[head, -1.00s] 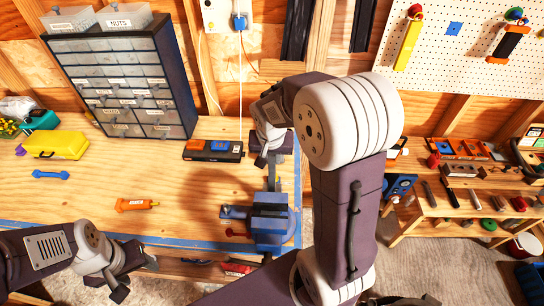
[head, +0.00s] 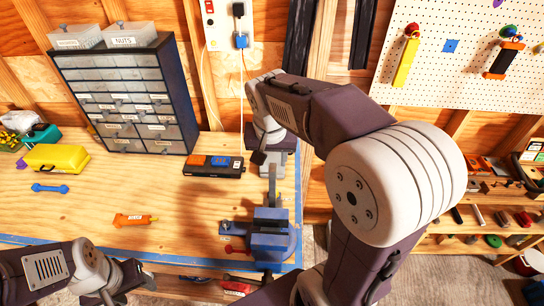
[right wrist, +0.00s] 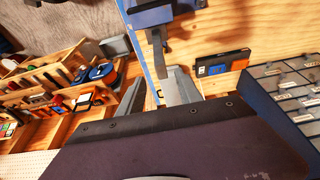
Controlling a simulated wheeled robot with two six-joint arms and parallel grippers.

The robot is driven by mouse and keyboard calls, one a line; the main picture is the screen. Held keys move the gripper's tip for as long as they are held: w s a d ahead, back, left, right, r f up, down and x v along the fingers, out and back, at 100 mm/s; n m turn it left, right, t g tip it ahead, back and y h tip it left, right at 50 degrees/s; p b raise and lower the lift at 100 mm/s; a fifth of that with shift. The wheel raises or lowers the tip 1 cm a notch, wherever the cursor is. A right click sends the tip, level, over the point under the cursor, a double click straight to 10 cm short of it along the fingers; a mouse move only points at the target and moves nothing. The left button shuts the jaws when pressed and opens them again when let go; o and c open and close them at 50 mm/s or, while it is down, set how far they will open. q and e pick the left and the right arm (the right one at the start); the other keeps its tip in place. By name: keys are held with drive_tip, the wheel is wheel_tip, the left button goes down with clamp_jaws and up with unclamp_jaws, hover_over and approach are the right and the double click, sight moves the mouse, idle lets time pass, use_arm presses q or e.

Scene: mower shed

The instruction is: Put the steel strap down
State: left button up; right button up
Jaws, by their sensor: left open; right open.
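The grey steel strap (head: 272,184) stands upright at the blue bench vise (head: 268,238), near the bench's right edge. The right wrist view shows the strap (right wrist: 157,52) running from the vise (right wrist: 160,14) toward my gripper. My right gripper (head: 259,158) is open just above and behind the strap's upper end. Whether it touches the strap is unclear. One of its pale fingers shows in the right wrist view (right wrist: 180,88). The strap's lower end is hidden by the vise. My left gripper (head: 122,282) is open and empty by the bench's front edge.
A black and orange box (head: 213,166) lies left of the strap. A drawer cabinet (head: 130,95) stands at the back. An orange tool (head: 134,220), blue wrench (head: 49,188) and yellow case (head: 57,158) lie further left. A stepped rack (head: 455,240) is right. The middle bench is fairly clear.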

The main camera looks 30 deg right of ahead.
drive_tip(key=s+a+f+n, duration=0.2)
drive_tip(key=s+f, duration=0.1)
drive_tip(key=f, duration=0.2)
drive_tip(key=s+a+f+n+g+y, duration=0.1)
drive_tip(key=s+a+f+n, duration=0.1)
drive_tip(key=f, duration=0.3)
drive_tip(key=s+a+f+n+y, duration=0.1)
drive_tip(key=s+f+n, duration=0.1)
drive_tip(key=s+f, duration=0.3)
drive_tip(key=shift+a+f+g, duration=0.4)
